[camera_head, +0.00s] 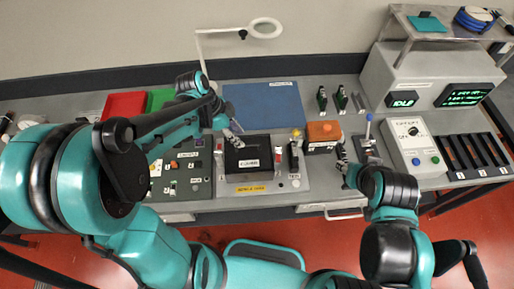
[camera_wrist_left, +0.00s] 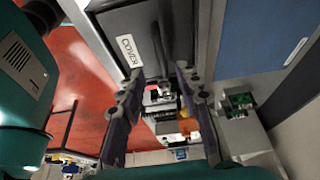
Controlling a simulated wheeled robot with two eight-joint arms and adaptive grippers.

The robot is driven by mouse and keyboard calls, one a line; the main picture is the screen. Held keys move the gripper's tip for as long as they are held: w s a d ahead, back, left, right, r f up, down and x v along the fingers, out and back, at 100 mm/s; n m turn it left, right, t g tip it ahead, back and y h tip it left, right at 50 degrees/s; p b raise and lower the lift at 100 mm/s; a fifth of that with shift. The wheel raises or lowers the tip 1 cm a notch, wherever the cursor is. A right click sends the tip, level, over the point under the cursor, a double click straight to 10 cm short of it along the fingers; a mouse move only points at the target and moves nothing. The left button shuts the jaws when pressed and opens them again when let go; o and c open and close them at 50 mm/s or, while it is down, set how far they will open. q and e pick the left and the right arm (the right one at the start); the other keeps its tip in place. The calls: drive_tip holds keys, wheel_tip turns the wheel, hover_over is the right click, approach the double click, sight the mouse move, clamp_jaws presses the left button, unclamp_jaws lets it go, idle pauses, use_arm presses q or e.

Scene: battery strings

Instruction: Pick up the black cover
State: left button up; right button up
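The black cover (camera_head: 248,155), with a white label on it, lies on a grey fixture at the middle of the bench. It also shows at the top of the left wrist view (camera_wrist_left: 113,21), where its label reads COVER. My left gripper (camera_head: 236,129) is over the cover's back left part in the head view. In the left wrist view its two fingers (camera_wrist_left: 160,100) are spread apart with nothing between them. Whether a fingertip touches the cover is unclear. My right gripper (camera_head: 345,164) is right of the cover, near the orange-topped box; its fingers are too small to read.
A blue mat (camera_head: 264,103) lies behind the cover. A panel with buttons (camera_head: 180,178) is on its left. An orange-topped box (camera_head: 323,131) and a white control box (camera_head: 412,142) stand on its right. A ring lamp (camera_head: 264,28) rises at the back.

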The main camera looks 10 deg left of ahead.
sight(248, 145)
use_arm(q)
drive_tip(key=b+x, duration=0.2)
drive_tip(key=x, duration=0.6)
drive_tip(key=shift+w, duration=0.2)
drive_tip(key=shift+r, duration=0.15)
clamp_jaws()
